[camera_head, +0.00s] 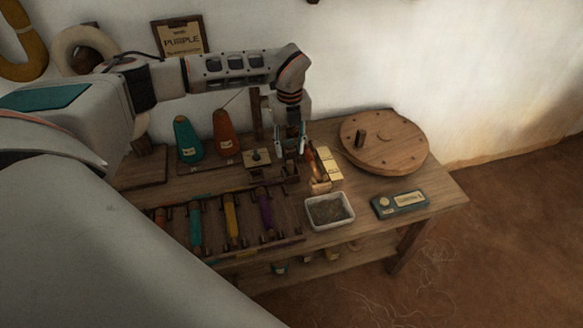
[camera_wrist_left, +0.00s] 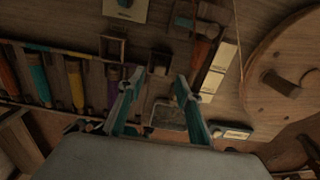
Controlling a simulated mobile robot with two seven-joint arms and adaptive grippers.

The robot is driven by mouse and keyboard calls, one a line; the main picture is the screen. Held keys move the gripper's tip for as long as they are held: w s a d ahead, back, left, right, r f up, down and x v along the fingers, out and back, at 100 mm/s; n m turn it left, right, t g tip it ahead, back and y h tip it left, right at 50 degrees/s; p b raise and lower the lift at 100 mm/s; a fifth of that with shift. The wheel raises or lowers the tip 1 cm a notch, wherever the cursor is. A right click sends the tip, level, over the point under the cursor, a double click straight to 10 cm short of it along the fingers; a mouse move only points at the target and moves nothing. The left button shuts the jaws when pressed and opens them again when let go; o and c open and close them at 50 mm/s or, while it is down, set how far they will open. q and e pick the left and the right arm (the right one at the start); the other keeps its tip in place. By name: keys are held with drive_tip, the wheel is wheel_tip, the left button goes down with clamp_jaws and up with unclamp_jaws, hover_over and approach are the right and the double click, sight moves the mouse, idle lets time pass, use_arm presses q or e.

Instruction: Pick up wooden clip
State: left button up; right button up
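My left gripper (camera_head: 291,152) hangs over the table, between the thread cones and the pale cards. In the left wrist view its two fingers (camera_wrist_left: 158,76) are well apart with nothing held between them. A small brown block (camera_wrist_left: 158,62) shows just beyond the fingertips; it may be the wooden clip, but the dark picture does not make this certain. In the head view a small light-wood piece (camera_head: 320,187) lies below the pale cards, right of the gripper; I cannot tell whether it is the same thing. My right gripper is not in view.
A rack of coloured bobbins (camera_head: 232,222) fills the table's front left. A grey tray (camera_head: 329,224), a small teal device (camera_head: 400,204) and a round wooden disc (camera_head: 384,154) stand to the right. Teal (camera_head: 187,141) and orange (camera_head: 226,135) cones stand behind, near the wall.

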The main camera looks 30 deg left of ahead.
sight(290, 162)
use_arm(q)
drive_tip(key=shift+f, duration=0.9)
wheel_tip(290, 162, down, 4)
drive_tip(key=shift+s+d+f+b, duration=0.1)
drive_tip(key=shift+s+f+b, duration=0.1)
drive_tip(key=shift+b, duration=0.3)
drive_tip(key=shift+w+f, duration=0.1)
drive_tip(key=shift+f, duration=0.1)
drive_tip(key=c, duration=0.9)
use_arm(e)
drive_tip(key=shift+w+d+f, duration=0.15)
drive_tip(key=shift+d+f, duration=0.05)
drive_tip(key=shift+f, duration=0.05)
